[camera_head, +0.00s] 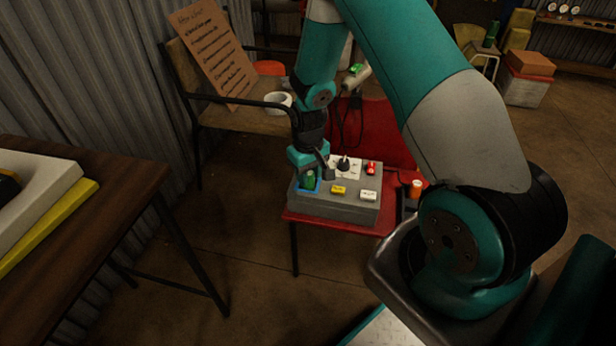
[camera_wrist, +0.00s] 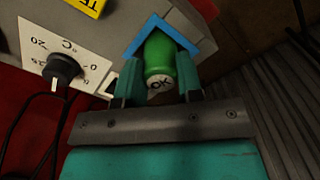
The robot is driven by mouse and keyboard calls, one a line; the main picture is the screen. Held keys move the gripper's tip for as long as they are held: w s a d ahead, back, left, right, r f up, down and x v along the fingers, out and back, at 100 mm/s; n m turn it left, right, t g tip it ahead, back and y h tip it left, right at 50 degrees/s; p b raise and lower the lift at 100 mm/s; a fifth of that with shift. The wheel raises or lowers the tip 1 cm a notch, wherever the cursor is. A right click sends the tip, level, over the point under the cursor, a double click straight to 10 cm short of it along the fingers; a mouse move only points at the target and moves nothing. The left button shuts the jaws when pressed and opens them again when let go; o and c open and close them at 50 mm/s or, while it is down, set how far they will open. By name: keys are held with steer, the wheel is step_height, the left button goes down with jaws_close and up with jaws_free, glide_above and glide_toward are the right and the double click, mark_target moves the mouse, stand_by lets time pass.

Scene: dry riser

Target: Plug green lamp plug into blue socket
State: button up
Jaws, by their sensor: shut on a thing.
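The green plug (camera_head: 310,179), a rounded green body with a white end marked "OK", also shows in the wrist view (camera_wrist: 159,60). My gripper (camera_wrist: 160,78) is shut on the plug, one finger on each side. The blue socket (camera_head: 300,188) is a blue square at the front left of a grey box (camera_head: 335,208). Its blue edges show around the plug's far end in the wrist view (camera_wrist: 137,43). The plug stands over the blue square. Whether it is fully seated in it I cannot tell, as the plug's far end is hidden.
The grey box stands on a red chair (camera_head: 300,218). It also carries a black dial (camera_wrist: 63,68) on a white plate, a yellow label (camera_head: 338,190), a white label (camera_head: 368,195) and a red part (camera_head: 371,167). An orange-topped item (camera_head: 416,188) is to the right.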

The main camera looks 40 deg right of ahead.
steer(key=shift+f, duration=0.3)
steer(key=o, duration=0.9)
steer(key=s+a+r+n+p, duration=0.1)
steer(key=a+r+p, duration=0.15)
steer(key=r, duration=0.65)
steer(key=a+r+p, duration=0.1)
steer(key=a+r, duration=0.3)
steer(key=r, duration=0.6)
steer(key=s+a+r+n+y, duration=0.1)
steer(key=s+a+r+n, duration=0.1)
steer(key=s+a+r, duration=0.3)
steer(key=s+a+r+n+y, duration=0.1)
steer(key=s+a+r+n, duration=0.1)
steer(key=s+a+r, duration=0.3)
steer(key=s+a+r+n+y, duration=0.2)
steer(key=s+a+r, duration=0.3)
steer(key=s, duration=0.6)
steer(key=shift+s+a+n, duration=0.1)
steer(key=shift+a+n, duration=0.3)
steer(key=shift+a, duration=0.15)
